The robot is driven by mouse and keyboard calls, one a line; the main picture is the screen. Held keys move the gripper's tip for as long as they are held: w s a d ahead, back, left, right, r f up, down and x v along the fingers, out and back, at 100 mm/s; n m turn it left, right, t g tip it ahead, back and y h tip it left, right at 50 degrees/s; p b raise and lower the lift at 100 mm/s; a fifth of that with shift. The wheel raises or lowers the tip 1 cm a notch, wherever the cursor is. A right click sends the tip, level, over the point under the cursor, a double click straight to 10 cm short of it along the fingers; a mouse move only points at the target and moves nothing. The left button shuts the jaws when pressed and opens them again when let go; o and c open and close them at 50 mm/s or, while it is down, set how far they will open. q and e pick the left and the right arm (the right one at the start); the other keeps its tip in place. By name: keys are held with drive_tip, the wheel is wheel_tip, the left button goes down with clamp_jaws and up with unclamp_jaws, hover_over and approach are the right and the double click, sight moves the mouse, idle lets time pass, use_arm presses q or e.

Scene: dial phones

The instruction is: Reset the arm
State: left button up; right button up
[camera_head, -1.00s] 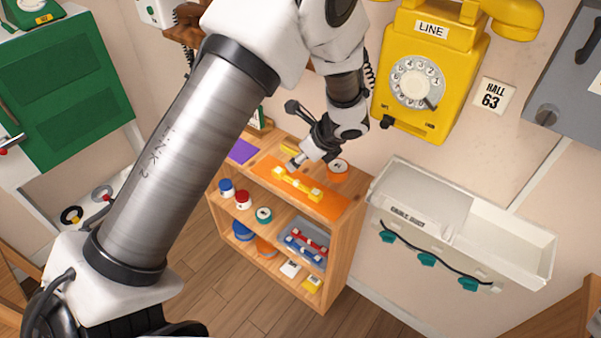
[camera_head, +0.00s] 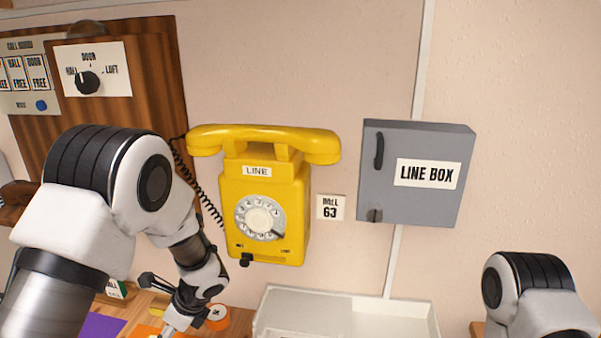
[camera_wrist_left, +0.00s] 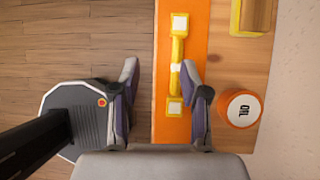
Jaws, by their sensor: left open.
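My left gripper (camera_wrist_left: 160,75) is open in the left wrist view, pointing down over the shelf top. Its right finger is over the orange mat (camera_wrist_left: 194,25), just right of a yellow bar with square ends (camera_wrist_left: 176,50). Its left finger is over the floor, left of the shelf edge. Nothing is held between the fingers. In the head view the left arm comes in from the left and its gripper (camera_head: 170,308) is low, above the shelf top, partly cut off by the frame. At the lower right part of my right arm shows, but its gripper is out of frame.
A yellow dial phone (camera_head: 265,200) hangs on the wall behind my left arm. A grey line box (camera_head: 415,175) is to its right, and a pale tray (camera_head: 345,305) is below. An orange-rimmed tin (camera_wrist_left: 240,108) stands right of the gripper.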

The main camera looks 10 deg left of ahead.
use_arm(q)
drive_tip(key=s+d+f+n+g+h+p, duration=0.1)
drive_tip(key=s+d+f+n+h, duration=0.15)
drive_tip(key=s+f+n, duration=0.6)
drive_tip(key=s+d+f+n+g+h+p, duration=0.1)
drive_tip(key=s+d+f+h, duration=0.15)
drive_tip(key=s, duration=1.05)
drive_tip(key=s+d+f+n+g+h, duration=0.2)
drive_tip(key=s+d+f+n, duration=0.3)
drive_tip(key=s, duration=0.5)
drive_tip(key=w+a+f+n+t, duration=0.1)
drive_tip(key=w+a+n+t, duration=0.1)
drive_tip(key=w+n+t, duration=0.2)
drive_tip(key=shift+w+a+n+y, duration=0.3)
drive_tip(key=shift+w+a+n, duration=0.05)
drive_tip(key=shift+w+n, duration=0.3)
